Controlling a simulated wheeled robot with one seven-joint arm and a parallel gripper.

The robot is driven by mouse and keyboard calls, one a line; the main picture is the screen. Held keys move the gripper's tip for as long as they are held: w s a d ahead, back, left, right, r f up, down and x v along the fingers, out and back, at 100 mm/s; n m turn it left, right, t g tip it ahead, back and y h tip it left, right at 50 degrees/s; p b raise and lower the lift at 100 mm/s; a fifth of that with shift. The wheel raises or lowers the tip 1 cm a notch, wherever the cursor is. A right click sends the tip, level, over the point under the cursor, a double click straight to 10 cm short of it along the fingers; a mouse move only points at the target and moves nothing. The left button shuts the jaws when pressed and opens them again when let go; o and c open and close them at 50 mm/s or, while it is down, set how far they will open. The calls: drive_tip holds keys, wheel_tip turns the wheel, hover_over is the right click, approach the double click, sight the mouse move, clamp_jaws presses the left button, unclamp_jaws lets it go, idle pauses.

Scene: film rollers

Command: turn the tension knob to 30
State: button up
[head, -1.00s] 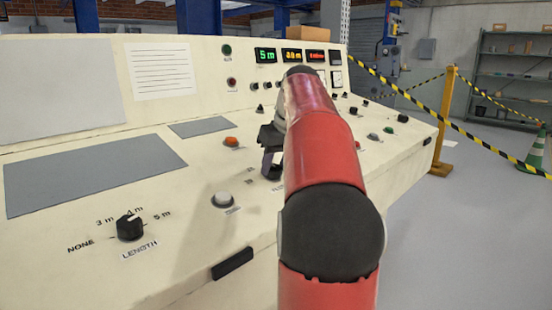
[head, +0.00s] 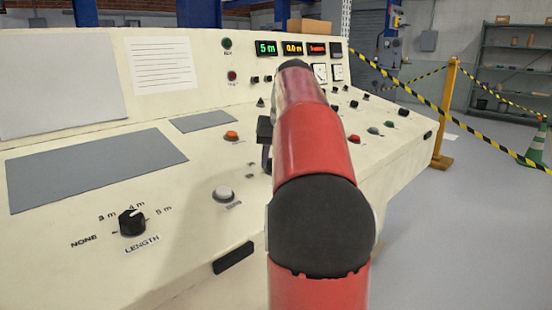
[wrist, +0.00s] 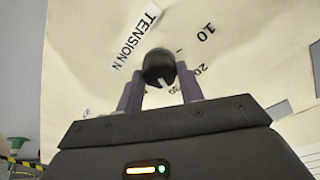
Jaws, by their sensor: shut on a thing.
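The tension knob (wrist: 158,62) is a round black knob with a white pointer mark, in the upper middle of the wrist view. My gripper (wrist: 158,75) has one finger on each side of it and is shut on it. The pointer mark faces down in the picture, close to a partly covered number that looks like 30. The 10 and 20 marks show clear to the right of the knob, and the TENSION N label (wrist: 135,38) lies at its upper left. In the head view my gripper (head: 266,145) is mostly behind my red arm, and the knob is hidden.
A white button (head: 223,194), an orange button (head: 231,136) and the black length knob (head: 132,222) sit left of my arm on the cream console (head: 80,270). More knobs and buttons lie to the right. A yellow-black barrier tape (head: 420,97) and open floor are beyond.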

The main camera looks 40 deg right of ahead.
drive_tip(key=o, duration=1)
drive_tip(key=v, duration=0.7)
drive_tip(key=shift+r, duration=0.35)
drive_tip(key=shift+s, duration=0.1)
